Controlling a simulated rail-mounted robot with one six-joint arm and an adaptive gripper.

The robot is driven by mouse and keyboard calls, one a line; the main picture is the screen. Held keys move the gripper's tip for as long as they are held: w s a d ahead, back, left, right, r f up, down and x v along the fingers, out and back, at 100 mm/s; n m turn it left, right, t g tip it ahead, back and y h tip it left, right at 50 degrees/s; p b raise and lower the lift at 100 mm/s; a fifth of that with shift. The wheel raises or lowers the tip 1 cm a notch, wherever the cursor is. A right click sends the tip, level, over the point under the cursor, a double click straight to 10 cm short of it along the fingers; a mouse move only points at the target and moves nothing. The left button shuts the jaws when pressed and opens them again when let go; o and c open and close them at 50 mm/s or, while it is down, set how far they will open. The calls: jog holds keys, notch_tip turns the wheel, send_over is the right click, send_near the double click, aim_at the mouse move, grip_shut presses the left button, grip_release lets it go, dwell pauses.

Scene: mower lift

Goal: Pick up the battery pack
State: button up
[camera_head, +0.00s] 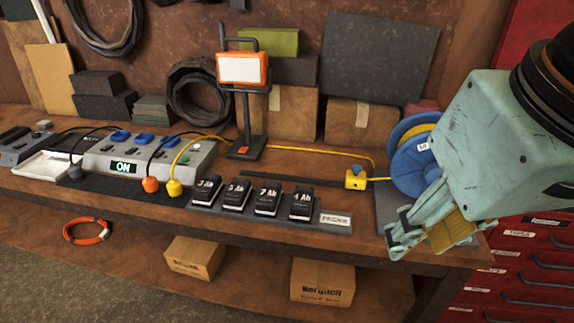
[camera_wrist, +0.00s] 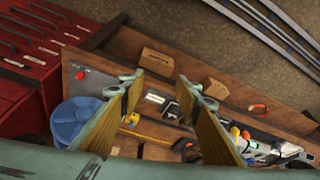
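Several black battery packs stand in a row on a dark tray (camera_head: 335,229) at the bench's front edge, in the head view. From left they are a first pack (camera_head: 207,191) that seems to read 3 Ah, a second (camera_head: 236,196) perhaps 5 Ah, a third (camera_head: 268,200) seemingly 7 Ah and a fourth (camera_head: 302,205) seemingly 4 Ah. A white PACKS card (camera_head: 335,219) lies at the tray's right end. My gripper (camera_head: 402,232) is open and empty, right of the row and apart from it. In the wrist view, a pack (camera_wrist: 172,111) shows between the fingers (camera_wrist: 165,88); others are hidden.
A blue cable reel (camera_head: 408,165) stands close behind my gripper. A yellow cable with a yellow connector (camera_head: 356,179) lies behind the packs. A work lamp (camera_head: 243,70) stands behind them. A power unit (camera_head: 150,155) with an ON display stands left. A red drawer cabinet (camera_head: 525,265) is right.

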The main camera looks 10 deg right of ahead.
jog(key=o, duration=1.5)
jog(key=shift+w+r, duration=0.1)
